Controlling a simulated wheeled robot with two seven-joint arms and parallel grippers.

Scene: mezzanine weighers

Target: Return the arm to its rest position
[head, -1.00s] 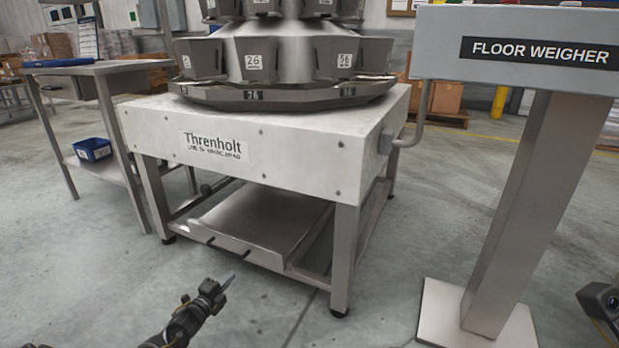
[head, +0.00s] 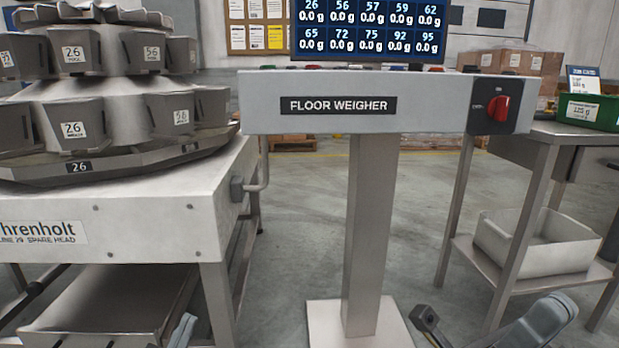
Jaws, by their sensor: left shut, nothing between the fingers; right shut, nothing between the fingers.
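Only a small pale grey part of my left arm and gripper (head: 183,331) shows at the bottom edge, in front of the Threnholt machine's lower tray. My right gripper (head: 428,322) is low at the bottom, just right of the floor weigher's foot plate in the picture. Its dark end shows, with a grey link of my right arm (head: 541,322) to the right of it. Both grippers are shut and hold nothing. Most of both arms is cut off by the lower edge.
The floor weigher console (head: 430,105) stands on a steel post ahead, with a red rotary switch (head: 499,108) and a display (head: 368,30). The Threnholt machine (head: 150,215) fills the left. A steel table (head: 545,140) with a green bin (head: 590,112) stands right. Floor between is open.

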